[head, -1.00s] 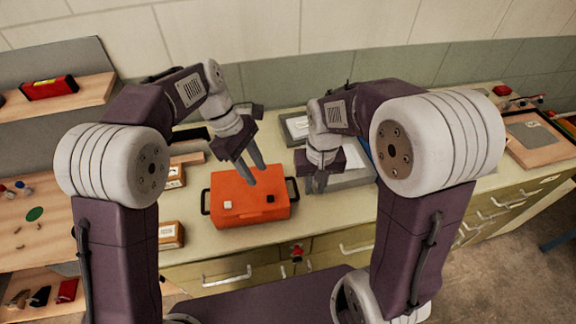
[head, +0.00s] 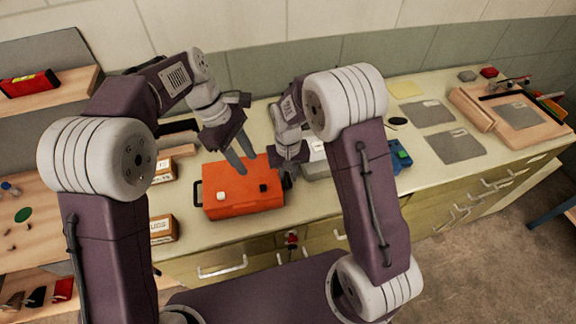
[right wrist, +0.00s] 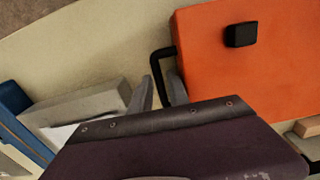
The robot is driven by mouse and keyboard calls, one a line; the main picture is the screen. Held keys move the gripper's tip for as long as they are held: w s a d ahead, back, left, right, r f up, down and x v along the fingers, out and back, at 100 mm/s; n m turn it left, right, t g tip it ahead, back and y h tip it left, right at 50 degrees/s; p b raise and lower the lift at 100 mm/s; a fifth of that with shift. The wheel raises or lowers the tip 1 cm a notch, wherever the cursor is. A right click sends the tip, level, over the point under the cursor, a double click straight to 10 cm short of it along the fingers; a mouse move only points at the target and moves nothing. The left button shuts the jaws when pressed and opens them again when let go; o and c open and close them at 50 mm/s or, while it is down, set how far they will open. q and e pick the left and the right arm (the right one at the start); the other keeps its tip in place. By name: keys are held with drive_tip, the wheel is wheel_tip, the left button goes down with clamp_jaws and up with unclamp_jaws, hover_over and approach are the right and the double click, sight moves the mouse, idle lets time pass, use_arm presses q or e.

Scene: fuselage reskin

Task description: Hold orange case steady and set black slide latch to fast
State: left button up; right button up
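The orange case (head: 240,208) lies on the workbench, with a white block (head: 221,195) and the black slide latch (head: 263,188) on its top. The latch also shows in the right wrist view (right wrist: 241,34). My left gripper (head: 242,160) is open, its fingers apart and pointing down over the back of the case top. My right gripper (right wrist: 160,93) is open at the case's right side. In the right wrist view the black side handle (right wrist: 155,68) runs down between its fingertips; I cannot tell whether they touch it. In the head view its fingers are mostly hidden.
Labelled cardboard boxes (head: 162,229) stand left of the case. A grey box (right wrist: 80,115) and a blue object (head: 399,155) are to the right, partly behind my right arm. Flat grey sheets (head: 453,146) lie farther right. Bench space in front of the case is clear.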

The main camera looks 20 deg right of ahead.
drive_tip(key=shift+f, duration=0.35)
clamp_jaws()
idle(1.2)
